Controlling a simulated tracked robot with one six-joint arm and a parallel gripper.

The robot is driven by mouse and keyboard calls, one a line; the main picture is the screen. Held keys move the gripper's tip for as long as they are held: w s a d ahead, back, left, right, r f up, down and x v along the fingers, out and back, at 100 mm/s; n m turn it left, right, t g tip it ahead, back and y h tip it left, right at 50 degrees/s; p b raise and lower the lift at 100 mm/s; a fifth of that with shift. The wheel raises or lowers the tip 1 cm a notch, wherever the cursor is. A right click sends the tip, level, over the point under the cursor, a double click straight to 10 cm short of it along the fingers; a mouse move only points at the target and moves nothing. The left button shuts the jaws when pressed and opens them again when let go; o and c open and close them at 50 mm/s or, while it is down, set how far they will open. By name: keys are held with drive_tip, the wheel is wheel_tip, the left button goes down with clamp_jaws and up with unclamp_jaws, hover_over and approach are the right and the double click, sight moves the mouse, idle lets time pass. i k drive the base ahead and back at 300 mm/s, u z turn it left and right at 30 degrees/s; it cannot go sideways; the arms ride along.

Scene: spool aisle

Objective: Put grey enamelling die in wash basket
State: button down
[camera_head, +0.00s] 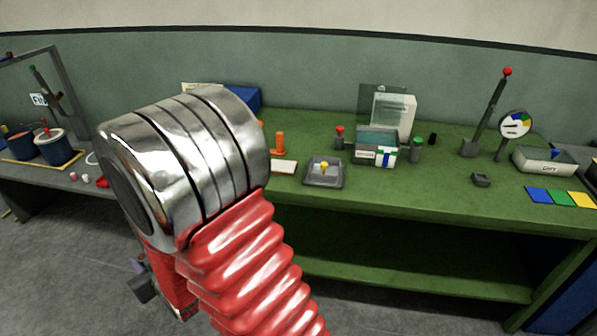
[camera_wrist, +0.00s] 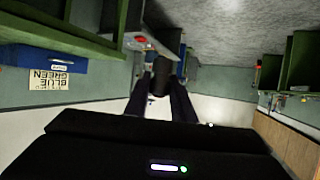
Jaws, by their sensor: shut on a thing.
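In the wrist view my gripper (camera_wrist: 163,82) is shut on a small dark piece, which I take to be the grey enamelling die (camera_wrist: 162,68). It sits between the two dark fingers, and its colour is hard to read in the shade. In the head view my arm hides most of the gripper, and the die cannot be made out there. I cannot pick out a wash basket for certain in either view.
A green bench (camera_head: 443,215) carries a grey tray with a yellow knob (camera_head: 323,172), a small dark open box (camera_head: 481,180), a dial gauge (camera_head: 515,125) and coloured plates (camera_head: 560,197). Spools (camera_head: 52,148) stand at the left. Grey floor lies in front.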

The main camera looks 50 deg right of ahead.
sight(325, 165)
drive_tip(key=z, duration=0.7)
drive_tip(key=i, duration=1)
